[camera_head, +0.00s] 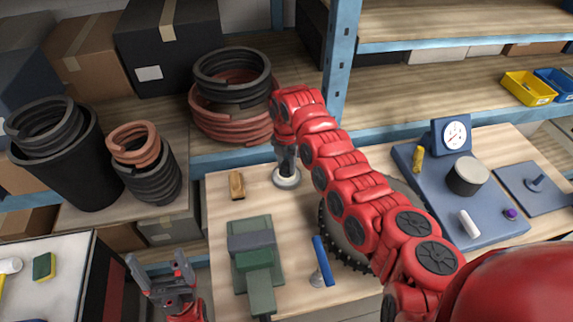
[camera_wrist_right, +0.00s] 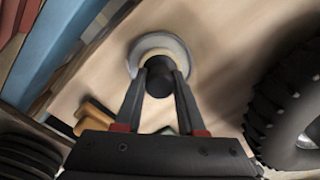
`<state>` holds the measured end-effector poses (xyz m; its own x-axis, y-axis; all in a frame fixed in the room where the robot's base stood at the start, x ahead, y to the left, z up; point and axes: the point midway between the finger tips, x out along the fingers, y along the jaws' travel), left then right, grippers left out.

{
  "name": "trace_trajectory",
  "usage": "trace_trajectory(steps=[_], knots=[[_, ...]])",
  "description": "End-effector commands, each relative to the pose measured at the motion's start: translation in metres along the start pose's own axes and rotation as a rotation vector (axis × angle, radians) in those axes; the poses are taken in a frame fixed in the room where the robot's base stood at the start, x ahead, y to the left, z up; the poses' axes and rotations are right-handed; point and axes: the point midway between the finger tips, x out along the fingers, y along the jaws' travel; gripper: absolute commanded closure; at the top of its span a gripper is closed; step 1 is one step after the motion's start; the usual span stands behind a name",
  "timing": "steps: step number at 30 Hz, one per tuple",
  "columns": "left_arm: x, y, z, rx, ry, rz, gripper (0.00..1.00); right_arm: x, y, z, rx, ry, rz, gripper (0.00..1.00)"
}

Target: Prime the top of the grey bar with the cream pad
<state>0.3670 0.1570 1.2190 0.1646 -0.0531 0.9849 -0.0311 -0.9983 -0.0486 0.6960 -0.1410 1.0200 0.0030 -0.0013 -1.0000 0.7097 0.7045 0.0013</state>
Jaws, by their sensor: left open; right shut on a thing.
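The round cream pad (camera_head: 287,183) has a black knob (camera_wrist_right: 159,78). My right gripper (camera_head: 284,160) is shut on that knob. The pad's pale rim (camera_wrist_right: 148,45) shows around the fingers in the right wrist view. The pad is at or just above the bench; I cannot tell whether it touches. The grey bar (camera_head: 252,241) lies across the green vise (camera_head: 258,280), nearer me and left of the pad, with its top uncovered. My left gripper (camera_head: 160,268) is open and empty, left of the bench and low in the view.
A wooden brush or block (camera_head: 236,186) lies left of the pad. A blue-handled tool (camera_head: 323,262) stands right of the vise. A large toothed wheel (camera_wrist_right: 296,112) lies under my right arm. A blue shelf post (camera_head: 341,62) rises behind the bench.

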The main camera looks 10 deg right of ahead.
Motion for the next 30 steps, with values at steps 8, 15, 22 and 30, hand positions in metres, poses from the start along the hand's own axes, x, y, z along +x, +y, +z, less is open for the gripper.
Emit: trace_trajectory(steps=[8, 15, 22, 30], knots=[[0.001, 0.000, 0.000, 0.000, 0.000, 0.000, 0.16, -0.001, -0.001, -0.001, 0.000, 0.004, -0.003, 1.00], [0.005, 0.000, -0.001, 0.000, 0.000, 0.000, 0.16, -0.021, -0.001, 0.000, 0.001, 0.001, -0.001, 1.00], [0.005, 0.000, -0.001, 0.000, 0.000, 0.000, 0.16, -0.041, 0.000, 0.000, 0.000, 0.001, 0.001, 1.00], [0.003, 0.000, 0.000, 0.000, 0.000, 0.000, 0.16, -0.064, 0.000, 0.001, 0.001, -0.001, 0.000, 1.00]])
